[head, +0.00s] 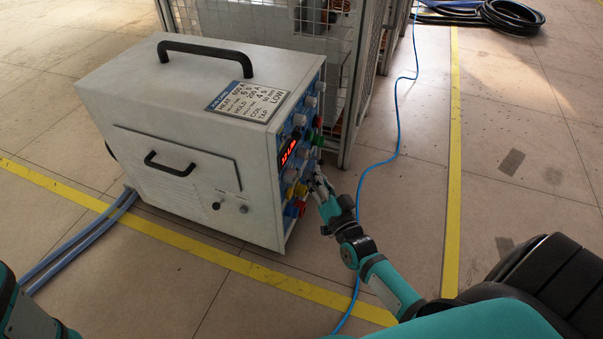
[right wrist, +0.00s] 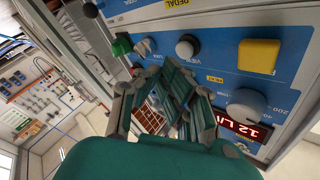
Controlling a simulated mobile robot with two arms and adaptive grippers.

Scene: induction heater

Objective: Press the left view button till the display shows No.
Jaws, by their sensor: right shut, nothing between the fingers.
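The induction heater (head: 190,130) is a white box with a black top handle and a blue control panel on its right face. Its red-lit display (head: 288,152) is too small to read in the head view. I cannot tell which is the left view button. My right gripper (right wrist: 172,68) is shut and empty, its tips close to these buttons; contact is unclear. My left gripper is out of view.
A yellow button (right wrist: 259,56), a green switch (right wrist: 122,44) and a grey knob (right wrist: 247,105) are close by on the panel. A wire-mesh cage (head: 260,25) stands behind the heater. A blue cable (head: 398,110) runs over the floor, which is otherwise mostly clear to the right.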

